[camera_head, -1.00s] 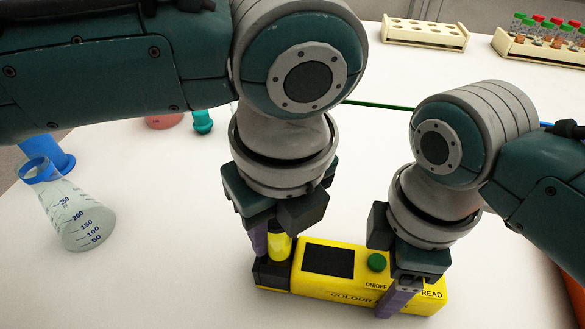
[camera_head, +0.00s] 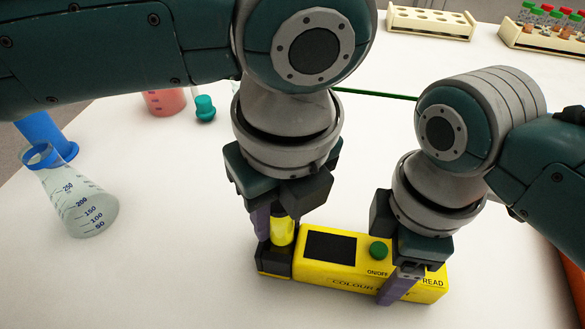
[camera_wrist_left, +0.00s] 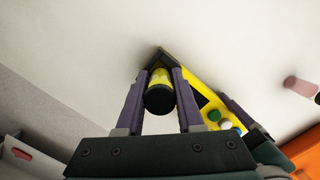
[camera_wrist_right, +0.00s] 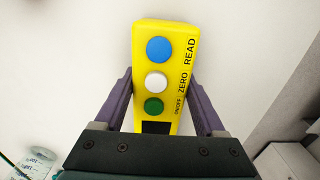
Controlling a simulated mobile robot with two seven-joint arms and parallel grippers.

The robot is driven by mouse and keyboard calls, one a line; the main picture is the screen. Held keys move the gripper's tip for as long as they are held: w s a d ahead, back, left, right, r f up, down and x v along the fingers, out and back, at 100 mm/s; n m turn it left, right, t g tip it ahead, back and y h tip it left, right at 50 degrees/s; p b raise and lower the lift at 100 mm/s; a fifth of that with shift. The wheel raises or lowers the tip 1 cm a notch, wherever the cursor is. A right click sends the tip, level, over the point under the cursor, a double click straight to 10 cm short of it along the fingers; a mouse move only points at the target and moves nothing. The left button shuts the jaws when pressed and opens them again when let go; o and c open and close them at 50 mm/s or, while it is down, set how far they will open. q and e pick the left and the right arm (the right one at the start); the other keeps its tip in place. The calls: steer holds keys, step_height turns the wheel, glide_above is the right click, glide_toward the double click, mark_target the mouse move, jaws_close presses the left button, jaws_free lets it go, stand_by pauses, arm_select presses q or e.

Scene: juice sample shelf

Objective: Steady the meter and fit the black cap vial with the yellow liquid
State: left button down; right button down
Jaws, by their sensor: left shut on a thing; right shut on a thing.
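The yellow meter (camera_head: 345,277) lies on the white table, with a dark screen and a black socket block (camera_head: 273,262) at its left end. My right gripper (camera_head: 395,285) is shut across the meter's button end; its fingers flank the body in the right wrist view (camera_wrist_right: 160,100). My left gripper (camera_head: 272,228) is shut on the vial with yellow liquid (camera_head: 282,231), upright over the socket block. The vial's black cap (camera_wrist_left: 159,100) faces the camera in the left wrist view. The gripper hides the cap in the head view. I cannot tell how deep the vial sits in the socket.
A conical flask (camera_head: 82,205) stands at the left, near a blue cylinder (camera_head: 45,135). A red-liquid vessel (camera_head: 163,102) and a teal-topped item (camera_head: 205,107) stand behind my left arm. Racks (camera_head: 430,22) sit at the back right. The table before the flask is clear.

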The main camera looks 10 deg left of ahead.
arm_select(q)
steer(key=shift+f, duration=0.7)
stand_by(0.9)
steer(key=shift+r, duration=0.85)
steer(key=shift+f, duration=0.9)
steer(key=shift+r, duration=0.1)
steer(key=shift+r, duration=0.75)
steer(key=shift+c, duration=2.3)
jaws_free()
steer(key=shift+r, duration=0.1)
steer(key=r, duration=0.8)
steer(key=s+d+r, duration=0.1)
steer(key=r, duration=0.2)
steer(key=shift+s+d+r, duration=0.1)
steer(key=shift+r, duration=0.3)
